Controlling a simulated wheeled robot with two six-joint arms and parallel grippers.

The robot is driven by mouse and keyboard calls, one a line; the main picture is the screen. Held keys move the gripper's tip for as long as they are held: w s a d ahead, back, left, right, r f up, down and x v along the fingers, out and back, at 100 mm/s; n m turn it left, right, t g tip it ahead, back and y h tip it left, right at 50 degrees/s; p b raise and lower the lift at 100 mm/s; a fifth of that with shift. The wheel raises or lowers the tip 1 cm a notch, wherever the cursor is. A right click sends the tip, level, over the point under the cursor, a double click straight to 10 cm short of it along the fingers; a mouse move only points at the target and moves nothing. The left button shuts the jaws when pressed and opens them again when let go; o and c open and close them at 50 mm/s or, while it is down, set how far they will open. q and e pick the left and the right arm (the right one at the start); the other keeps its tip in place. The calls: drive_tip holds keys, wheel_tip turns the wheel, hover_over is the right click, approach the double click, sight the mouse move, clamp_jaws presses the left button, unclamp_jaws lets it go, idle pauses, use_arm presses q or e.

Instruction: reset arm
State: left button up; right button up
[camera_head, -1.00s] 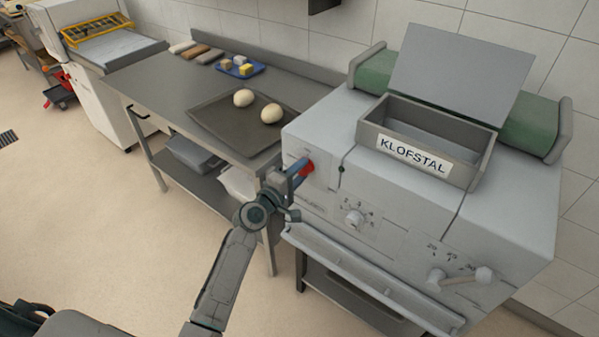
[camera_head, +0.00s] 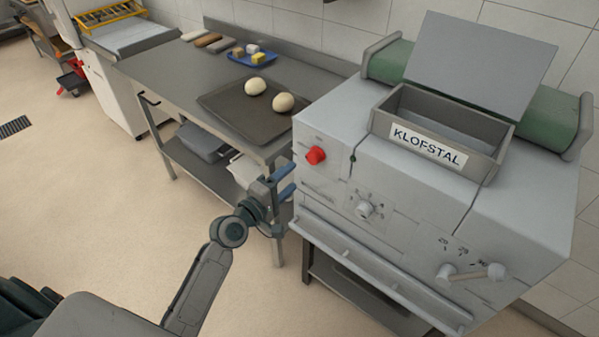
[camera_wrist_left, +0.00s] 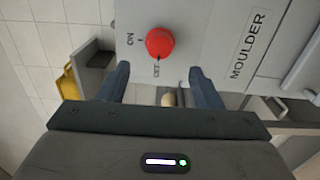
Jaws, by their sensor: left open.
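My left gripper (camera_head: 284,183) is open and empty in front of the left end of the grey moulder (camera_head: 330,205). Its two fingers also show in the left wrist view (camera_wrist_left: 162,85), with nothing between them. The red knob (camera_head: 316,155) on the moulder's front is clear of the fingers. In the left wrist view the red knob (camera_wrist_left: 160,42) sits beyond the fingertips, with ON and OFF marks beside it. My right gripper is not in view.
A steel table (camera_head: 165,75) stands left of the moulder, with a dark tray (camera_head: 235,120) holding two dough balls (camera_head: 255,86). A blue tray (camera_head: 240,59) lies behind. The moulder has a hopper (camera_head: 385,125) marked KLOFSTAL, a dial (camera_head: 364,210) and a crank (camera_head: 470,273).

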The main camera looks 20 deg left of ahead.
use_arm(q)
drive_tip(key=shift+v, duration=0.8)
drive_tip(key=s+a+f+m+g+y, duration=0.1)
drive_tip(key=a+f+m+g+y, duration=0.2)
drive_tip(key=f, duration=1.7)
drive_tip(key=s+a+f+m+g+y, duration=0.1)
drive_tip(key=s+f+g, duration=0.1)
drive_tip(key=s+f, duration=0.35)
drive_tip(key=s+a+f+m+g+y, duration=0.1)
drive_tip(key=s+a+f+g, duration=0.15)
drive_tip(key=f, duration=0.65)
drive_tip(key=s+a+f+m+g, duration=0.1)
drive_tip(key=s+f, duration=0.4)
drive_tip(key=f, duration=0.2)
drive_tip(key=s+f+m+g, duration=0.2)
drive_tip(key=s+f, duration=0.4)
drive_tip(key=s, duration=0.5)
drive_tip(key=s+f+m+g+y, duration=0.1)
drive_tip(key=s+f+m+g, duration=0.2)
drive_tip(key=s+f, duration=0.4)
drive_tip(key=s+f+m+g+y, duration=0.1)
drive_tip(key=s+f, duration=0.6)
drive_tip(key=s, duration=0.9)
drive_tip(key=a+m+g, duration=0.1)
drive_tip(key=m, duration=0.1)
drive_tip(key=shift+m+b, duration=0.3)
